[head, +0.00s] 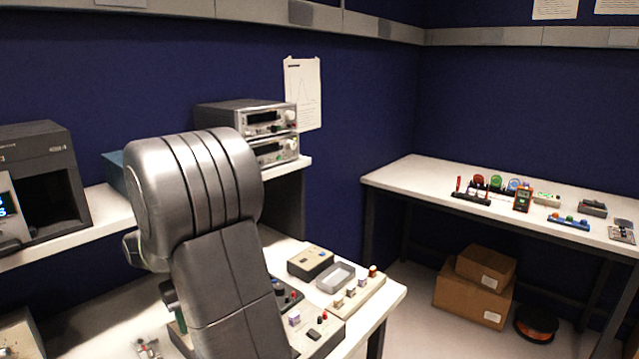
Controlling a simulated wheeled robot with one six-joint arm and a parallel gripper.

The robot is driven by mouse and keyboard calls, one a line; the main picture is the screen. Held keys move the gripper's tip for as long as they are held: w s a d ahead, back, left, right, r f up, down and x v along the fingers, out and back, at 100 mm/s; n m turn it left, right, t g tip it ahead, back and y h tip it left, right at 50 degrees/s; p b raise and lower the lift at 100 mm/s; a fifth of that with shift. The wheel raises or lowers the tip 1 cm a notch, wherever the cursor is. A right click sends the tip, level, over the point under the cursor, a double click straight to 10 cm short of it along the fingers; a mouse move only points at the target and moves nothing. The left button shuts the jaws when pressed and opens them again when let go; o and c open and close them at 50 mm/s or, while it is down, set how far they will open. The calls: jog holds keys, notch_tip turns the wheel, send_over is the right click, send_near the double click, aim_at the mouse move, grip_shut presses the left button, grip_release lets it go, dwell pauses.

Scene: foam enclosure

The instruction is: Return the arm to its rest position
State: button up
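A large grey part of my own arm stands in the left middle of the head view, in front of the near white bench (388,296). It covers part of that bench and some of the things on it. My gripper cannot be made out, so its opening and anything in it are hidden.
A grey tray (336,277), a dark box (310,262) and small panels lie on the near bench. Stacked instruments (262,118) stand behind my arm. A second bench (412,173) with small devices stands at right, with cardboard boxes (470,298) and a spool (536,324) below.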

jog(key=shift+n, duration=0.8)
notch_tip(320, 180, up, 13)
jog(key=shift+d, duration=0.1)
